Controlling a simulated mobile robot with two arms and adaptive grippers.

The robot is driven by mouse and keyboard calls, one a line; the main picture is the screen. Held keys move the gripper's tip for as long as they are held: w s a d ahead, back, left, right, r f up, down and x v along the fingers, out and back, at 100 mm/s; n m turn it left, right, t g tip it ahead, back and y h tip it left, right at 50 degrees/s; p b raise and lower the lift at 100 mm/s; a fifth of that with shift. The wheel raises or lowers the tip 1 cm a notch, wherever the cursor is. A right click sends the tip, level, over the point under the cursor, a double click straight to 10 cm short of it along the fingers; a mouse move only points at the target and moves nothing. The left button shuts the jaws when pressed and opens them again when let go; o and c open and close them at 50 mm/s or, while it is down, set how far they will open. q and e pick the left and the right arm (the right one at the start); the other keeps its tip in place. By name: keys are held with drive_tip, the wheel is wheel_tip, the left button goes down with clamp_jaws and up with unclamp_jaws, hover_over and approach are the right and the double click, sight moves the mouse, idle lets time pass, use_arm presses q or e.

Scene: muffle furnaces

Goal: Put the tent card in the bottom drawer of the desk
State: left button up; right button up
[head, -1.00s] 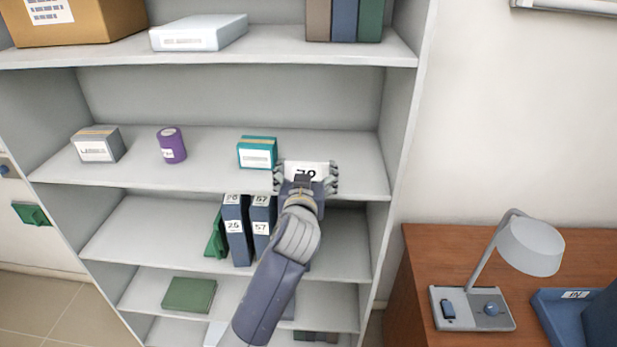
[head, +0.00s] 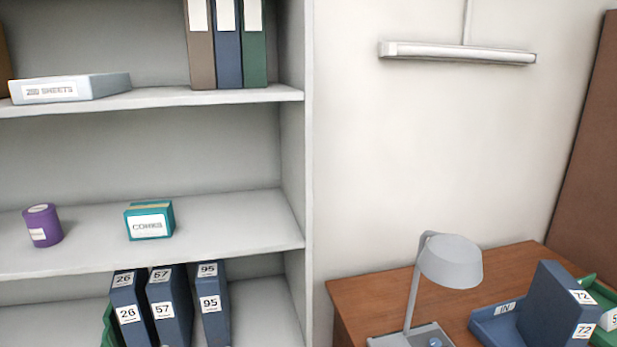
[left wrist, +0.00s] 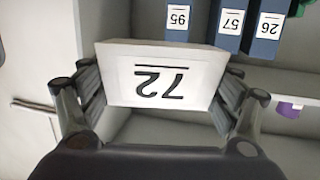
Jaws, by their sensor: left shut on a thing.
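The tent card (left wrist: 155,75) is white with the number 72, upside down in the left wrist view. My left gripper (left wrist: 155,92) is shut on it, with a finger at each side of the card. Neither the card nor the left gripper shows in the head view. The wooden desk (head: 385,295) stands at the lower right in the head view; only its top and a bit of its side show, and its drawers are out of sight. My right gripper is not in view.
A lamp (head: 450,262), a blue tray (head: 490,322) marked IN and a blue binder (head: 553,300) labelled 72 are on the desk. The shelf unit (head: 295,130) at left holds a purple tin (head: 42,228), a teal box (head: 149,222) and numbered binders (head: 168,300).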

use_arm(q)
drive_tip(key=s, duration=0.1)
drive_tip(key=s+f, duration=0.1)
drive_tip(key=s+b, duration=0.1)
drive_tip(key=shift+d+f+h, duration=0.3)
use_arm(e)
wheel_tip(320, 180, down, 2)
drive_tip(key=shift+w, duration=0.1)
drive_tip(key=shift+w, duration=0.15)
use_arm(q)
drive_tip(key=d+r+m+g+h, duration=0.2)
drive_tip(key=d+m+g+h, duration=0.6)
drive_tip(key=d+m+h, duration=0.4)
drive_tip(key=d+h, duration=0.2)
drive_tip(key=d, duration=0.3)
drive_tip(key=shift+m+g, duration=0.3)
drive_tip(key=shift+m, duration=0.1)
drive_tip(key=shift+h, duration=0.3)
